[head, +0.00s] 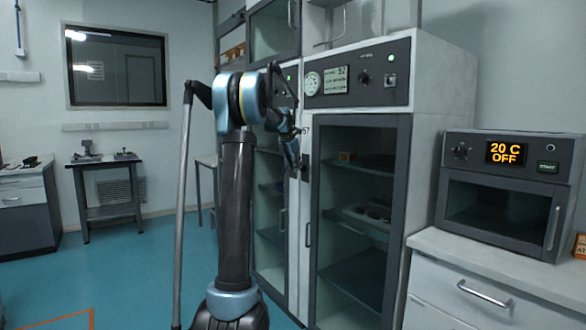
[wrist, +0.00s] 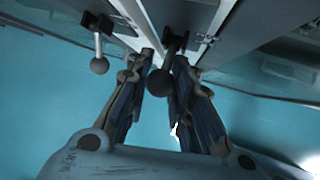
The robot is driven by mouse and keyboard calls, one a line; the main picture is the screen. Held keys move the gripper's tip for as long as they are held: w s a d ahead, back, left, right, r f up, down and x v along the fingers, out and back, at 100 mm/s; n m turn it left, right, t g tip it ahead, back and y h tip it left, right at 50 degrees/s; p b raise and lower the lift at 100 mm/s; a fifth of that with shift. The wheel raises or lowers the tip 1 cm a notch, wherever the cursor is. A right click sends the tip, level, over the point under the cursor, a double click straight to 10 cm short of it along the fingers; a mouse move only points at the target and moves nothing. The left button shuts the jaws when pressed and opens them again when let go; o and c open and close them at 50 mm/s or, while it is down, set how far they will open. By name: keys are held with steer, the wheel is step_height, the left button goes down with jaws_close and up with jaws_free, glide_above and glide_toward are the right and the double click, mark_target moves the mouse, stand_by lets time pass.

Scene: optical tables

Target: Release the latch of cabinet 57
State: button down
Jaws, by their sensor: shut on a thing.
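The cabinet (head: 405,210) with a dark-framed glass door stands right of the middle in the head view. The door looks closed. The latch itself is mostly hidden by my gripper in the head view.
A neighbouring cabinet (head: 268,205) adjoins on the left; a second ball-knob handle (wrist: 99,65) hangs left of my fingers. A counter (head: 500,268) with a small oven (head: 505,195) stands right. Open blue floor (head: 135,265) lies left.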

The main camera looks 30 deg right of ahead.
steer(key=shift+w, duration=0.15)
steer(key=c, duration=1.4)
jaws_free()
steer(key=v, duration=1.2)
